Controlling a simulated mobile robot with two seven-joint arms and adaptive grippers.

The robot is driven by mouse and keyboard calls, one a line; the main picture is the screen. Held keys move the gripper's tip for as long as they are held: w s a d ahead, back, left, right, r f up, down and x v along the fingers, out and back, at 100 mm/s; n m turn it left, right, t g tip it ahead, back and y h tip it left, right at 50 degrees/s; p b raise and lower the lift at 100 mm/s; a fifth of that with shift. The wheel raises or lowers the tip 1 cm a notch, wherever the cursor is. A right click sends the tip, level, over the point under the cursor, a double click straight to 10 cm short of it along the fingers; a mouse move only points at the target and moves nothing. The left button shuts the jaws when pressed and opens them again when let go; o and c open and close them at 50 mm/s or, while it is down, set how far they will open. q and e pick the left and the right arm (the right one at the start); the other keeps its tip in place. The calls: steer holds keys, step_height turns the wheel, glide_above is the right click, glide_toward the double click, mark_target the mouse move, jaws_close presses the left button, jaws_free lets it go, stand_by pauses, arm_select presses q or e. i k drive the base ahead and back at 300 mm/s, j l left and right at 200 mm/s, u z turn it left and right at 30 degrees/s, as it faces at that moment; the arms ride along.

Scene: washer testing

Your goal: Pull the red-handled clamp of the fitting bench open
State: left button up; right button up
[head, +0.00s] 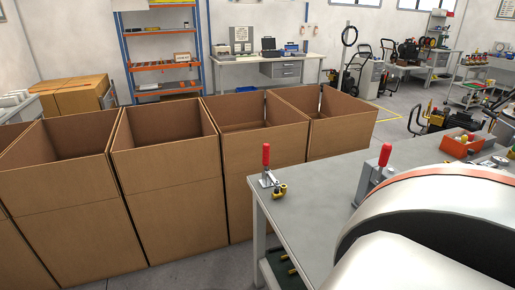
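The fitting bench (315,190) has a grey top and stands at the right in the head view. A second clamp (380,165) with a red handle, tilted slightly, stands further right on the bench on a grey block. Its lower part is partly hidden by a large white rounded shape with an orange band in the right foreground. Neither of my grippers is in view.
Several open cardboard boxes (170,180) stand in a row left of the bench. Yellow-black fittings (280,191) lie beside the corner clamp. An orange bin (460,146) is at the right. Behind are shelving (165,65) and a worktable (230,59).

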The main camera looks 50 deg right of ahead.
mark_target(266, 148)
steer(key=i+j+z, duration=0.1)
steer(key=i+z, duration=0.25)
steer(key=i+j+z, duration=0.15)
steer(key=z, duration=0.15)
steer(key=i+j+z, duration=0.6)
steer(key=z, duration=0.2)
steer(key=i+j+z, duration=0.15)
steer(key=j+z, duration=0.3)
steer(key=i+j+z, duration=0.15)
steer(key=z, duration=0.3)
steer(key=j+z, duration=0.45)
steer(key=i+j, duration=0.05)
steer(key=j, duration=0.05)
